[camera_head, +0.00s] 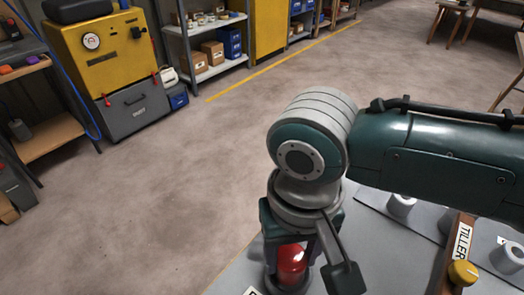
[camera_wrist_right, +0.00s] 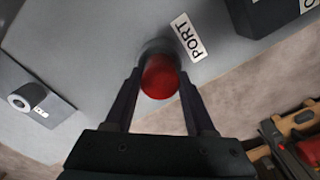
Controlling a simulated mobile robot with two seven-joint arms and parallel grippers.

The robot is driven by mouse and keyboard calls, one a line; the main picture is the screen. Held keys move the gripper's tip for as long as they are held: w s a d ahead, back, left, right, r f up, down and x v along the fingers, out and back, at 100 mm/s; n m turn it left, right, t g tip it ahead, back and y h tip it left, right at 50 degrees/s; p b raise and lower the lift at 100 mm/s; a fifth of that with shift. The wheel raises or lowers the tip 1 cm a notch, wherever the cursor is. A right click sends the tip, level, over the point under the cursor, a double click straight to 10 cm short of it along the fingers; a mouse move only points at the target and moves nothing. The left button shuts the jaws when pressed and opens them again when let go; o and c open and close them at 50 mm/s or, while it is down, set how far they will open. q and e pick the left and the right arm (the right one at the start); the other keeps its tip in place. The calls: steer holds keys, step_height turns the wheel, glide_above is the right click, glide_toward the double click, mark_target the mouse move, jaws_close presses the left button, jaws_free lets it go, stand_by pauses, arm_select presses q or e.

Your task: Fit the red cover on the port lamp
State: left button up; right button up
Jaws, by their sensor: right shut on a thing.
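The red cover (camera_head: 291,262) is a glossy red dome, between the fingers of my right gripper (camera_head: 294,256) in the head view. In the right wrist view the red cover (camera_wrist_right: 160,79) shows between the two dark fingers of the gripper (camera_wrist_right: 161,74), which is shut on it. A grey round base, taken as the port lamp (camera_wrist_right: 156,48), shows just behind the cover, close to the PORT label (camera_wrist_right: 188,37). The cover is in line with this base, but I cannot tell whether it is fully seated. My left gripper is not in view.
The grey console top (camera_head: 384,240) carries a wooden lever marked TILLER (camera_head: 462,243), a yellow knob (camera_head: 462,272) and grey round fittings (camera_head: 401,204). Open floor (camera_head: 150,190) lies left of the console. A yellow machine (camera_head: 105,50) and shelves (camera_head: 207,45) stand far back.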

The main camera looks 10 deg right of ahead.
stand_by(0.4)
steer(key=shift+f, duration=0.45)
stand_by(0.4)
steer(key=shift+f, duration=0.3)
stand_by(0.4)
steer(key=o, duration=1.6)
steer(key=shift+c, duration=0.2)
